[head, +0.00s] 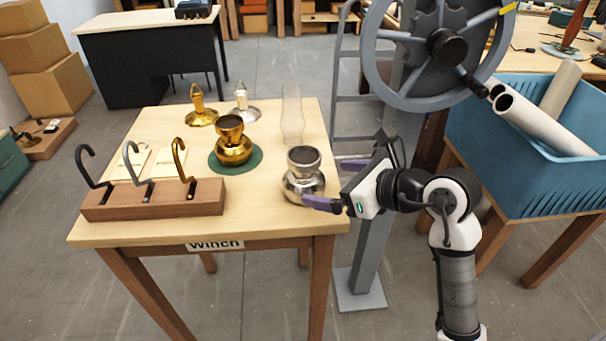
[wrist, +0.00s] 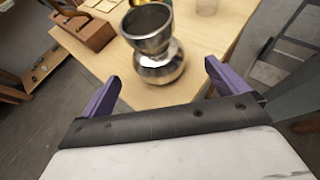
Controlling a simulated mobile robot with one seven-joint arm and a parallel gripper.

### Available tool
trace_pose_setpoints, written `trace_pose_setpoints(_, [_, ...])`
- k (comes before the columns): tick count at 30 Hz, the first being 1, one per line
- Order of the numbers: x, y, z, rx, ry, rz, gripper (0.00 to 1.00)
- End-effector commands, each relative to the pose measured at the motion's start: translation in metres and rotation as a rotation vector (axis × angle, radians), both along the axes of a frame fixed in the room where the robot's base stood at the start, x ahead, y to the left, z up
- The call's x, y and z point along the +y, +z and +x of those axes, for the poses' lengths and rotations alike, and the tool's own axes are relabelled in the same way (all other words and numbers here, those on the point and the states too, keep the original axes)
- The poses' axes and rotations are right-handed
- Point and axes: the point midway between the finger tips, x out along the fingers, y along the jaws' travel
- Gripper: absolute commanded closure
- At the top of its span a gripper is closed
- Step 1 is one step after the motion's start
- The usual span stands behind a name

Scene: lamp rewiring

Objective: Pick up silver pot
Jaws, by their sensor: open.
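The silver pot (head: 303,185) stands upright near the right edge of the wooden table, with a round shiny body and a flared neck. My gripper (head: 328,184) comes in from the right, its purple fingers spread open at the pot's right side. In the wrist view the silver pot (wrist: 158,58) stands just beyond and between the fingertips of my gripper (wrist: 161,73). Nothing is held. The pot's base is in view on the table top.
A gold pot (head: 233,146) stands on a green round mat (head: 254,160) to the left. A clear glass chimney (head: 292,118) stands behind the silver pot. A wooden block with hooks (head: 155,200) is at the front left. The winch post (head: 370,230) is close to the right.

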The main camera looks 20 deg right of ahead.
Motion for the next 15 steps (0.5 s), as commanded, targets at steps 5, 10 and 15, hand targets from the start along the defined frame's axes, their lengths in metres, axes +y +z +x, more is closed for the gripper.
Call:
trace_pose_setpoints(5, [0.006, -0.003, 0.01, -0.001, 0.001, 0.0, 0.01])
trace_pose_setpoints(10, [0.02, -0.006, 0.029, -0.001, 0.004, 0.003, 0.01])
trace_pose_setpoints(15, [0.03, -0.017, 0.045, -0.001, 0.003, 0.002, 0.01])
